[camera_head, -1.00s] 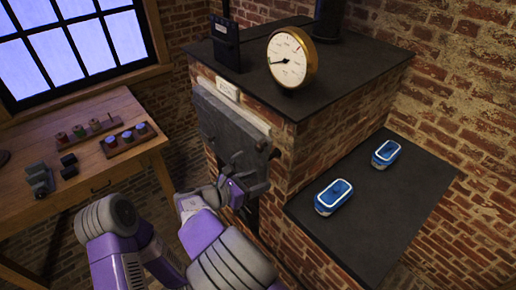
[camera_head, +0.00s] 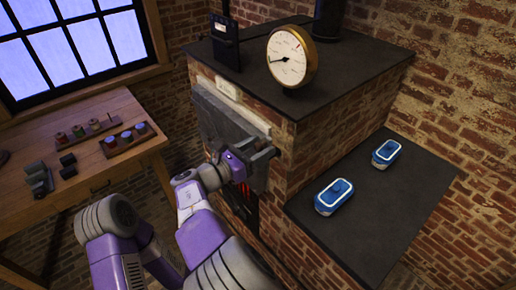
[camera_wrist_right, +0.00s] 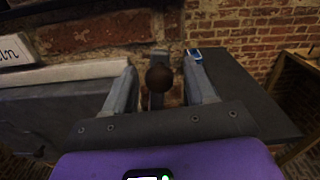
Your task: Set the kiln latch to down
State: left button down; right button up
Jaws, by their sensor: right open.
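The kiln's grey door (camera_head: 218,118) is on the front of the brick kiln in the head view, and it also shows in the right wrist view (camera_wrist_right: 60,105). My right gripper (camera_head: 262,158) is at the right edge of the door. In the right wrist view my right gripper (camera_wrist_right: 163,85) is open, its fingers on either side of a dark round knob (camera_wrist_right: 160,78), which appears to be on the latch. A grey upright bar shows behind the knob. Whether the fingers touch the knob cannot be told. The latch is mostly hidden by the gripper in the head view. My left gripper is not in view.
A gold-rimmed gauge (camera_head: 291,57) and a dark box (camera_head: 225,42) stand on the kiln top. A dark side ledge (camera_head: 375,215) holds two blue-and-white containers (camera_head: 334,196). A wooden bench (camera_head: 90,205) with small items stands at left. A red glow shows below the gripper.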

jog(key=shift+c, duration=0.3)
grip_shut()
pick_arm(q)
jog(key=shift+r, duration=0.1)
